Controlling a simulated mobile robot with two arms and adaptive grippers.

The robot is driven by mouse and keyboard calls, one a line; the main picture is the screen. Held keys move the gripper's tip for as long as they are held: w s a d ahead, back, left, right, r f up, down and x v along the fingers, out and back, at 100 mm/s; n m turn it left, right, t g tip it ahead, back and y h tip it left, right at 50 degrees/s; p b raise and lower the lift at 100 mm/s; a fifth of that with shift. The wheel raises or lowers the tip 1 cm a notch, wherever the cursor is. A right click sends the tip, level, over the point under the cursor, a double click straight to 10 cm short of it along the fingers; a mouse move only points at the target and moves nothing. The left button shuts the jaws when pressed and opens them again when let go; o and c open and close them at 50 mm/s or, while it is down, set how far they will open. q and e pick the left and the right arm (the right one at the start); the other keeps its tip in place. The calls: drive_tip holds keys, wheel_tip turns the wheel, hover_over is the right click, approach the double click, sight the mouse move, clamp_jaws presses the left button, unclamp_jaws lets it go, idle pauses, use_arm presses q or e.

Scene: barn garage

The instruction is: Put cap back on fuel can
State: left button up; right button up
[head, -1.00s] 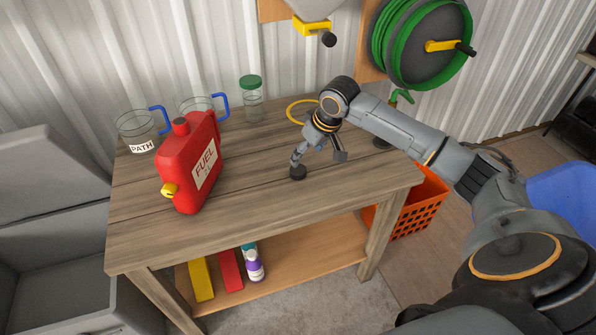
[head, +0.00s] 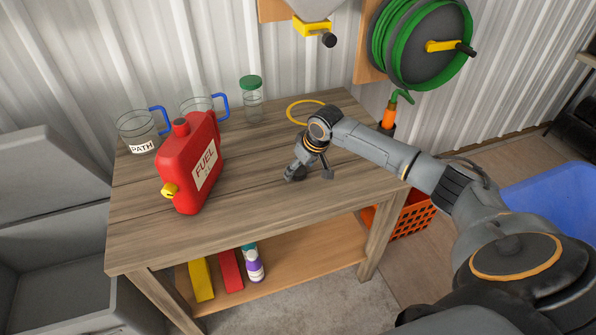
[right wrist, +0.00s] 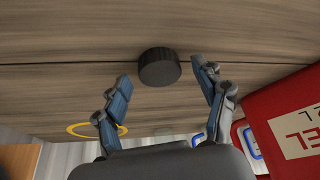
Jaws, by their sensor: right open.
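The red fuel can (head: 202,165) stands upright at the left of the workbench, with a dark red neck (head: 180,126) on top and a yellow piece (head: 169,189) low on its front edge. It also shows at the right wrist view's edge (right wrist: 285,120). A round black cap (right wrist: 159,68) lies on the bench. My right gripper (head: 308,174) is low over the bench, right of the can. Its fingers are open on either side of the cap. In the head view the fingers mostly hide the cap. My left gripper is not in view.
Two clear jugs with blue handles (head: 164,117) and a green-lidded jar (head: 252,100) stand behind the can. The bench middle (head: 245,190) is clear.

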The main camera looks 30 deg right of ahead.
drive_tip(key=shift+w+f, duration=0.15)
drive_tip(key=shift+f, duration=0.15)
drive_tip(key=c, duration=0.8)
drive_tip(key=shift+c, duration=0.2)
drive_tip(key=shift+r, duration=0.15)
